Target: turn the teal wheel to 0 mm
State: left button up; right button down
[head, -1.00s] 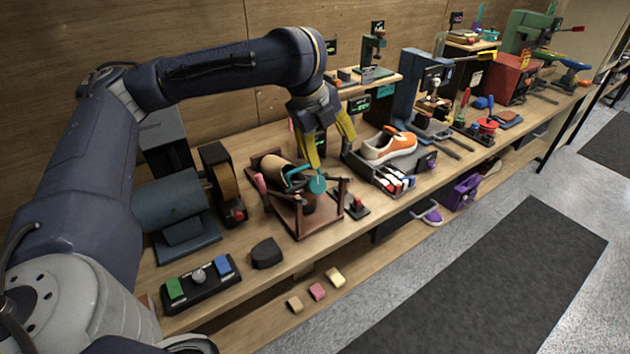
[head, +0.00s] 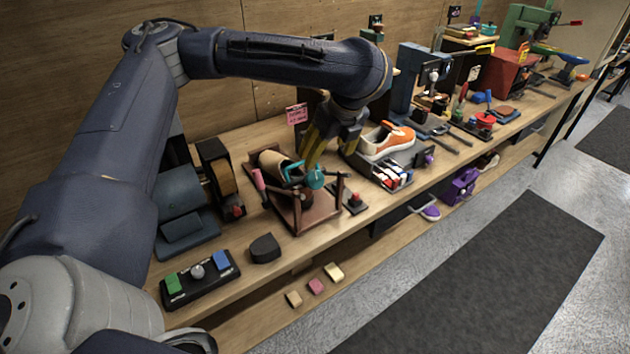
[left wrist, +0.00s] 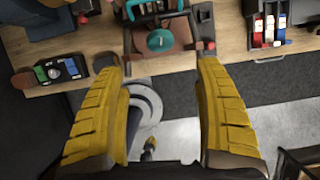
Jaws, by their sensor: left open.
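The teal wheel (head: 315,178) is a small round disc on the brown wooden frame (head: 297,217), beside a teal bracket. It also shows in the left wrist view (left wrist: 160,40), at the top centre beyond my fingers. My left gripper (head: 312,160) has yellow fingers and is just behind and above the wheel in the head view. In the left wrist view its fingers (left wrist: 163,75) are wide apart with nothing between them. I cannot tell whether a finger touches the wheel in the head view. No millimetre reading is legible. My right gripper is not seen.
An orange sneaker (head: 388,138) sits on a dark stand right of the frame. A control box (head: 199,277) with green and blue buttons and a black block (head: 265,248) lie left of it. A pink sign (head: 297,114) stands behind. Several small blocks lie on the lower shelf.

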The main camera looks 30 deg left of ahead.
aim_at(316, 179)
pick_arm(q)
jog(key=x, duration=1.4)
jog(key=shift+c, duration=0.4)
jog(key=c, duration=1.3)
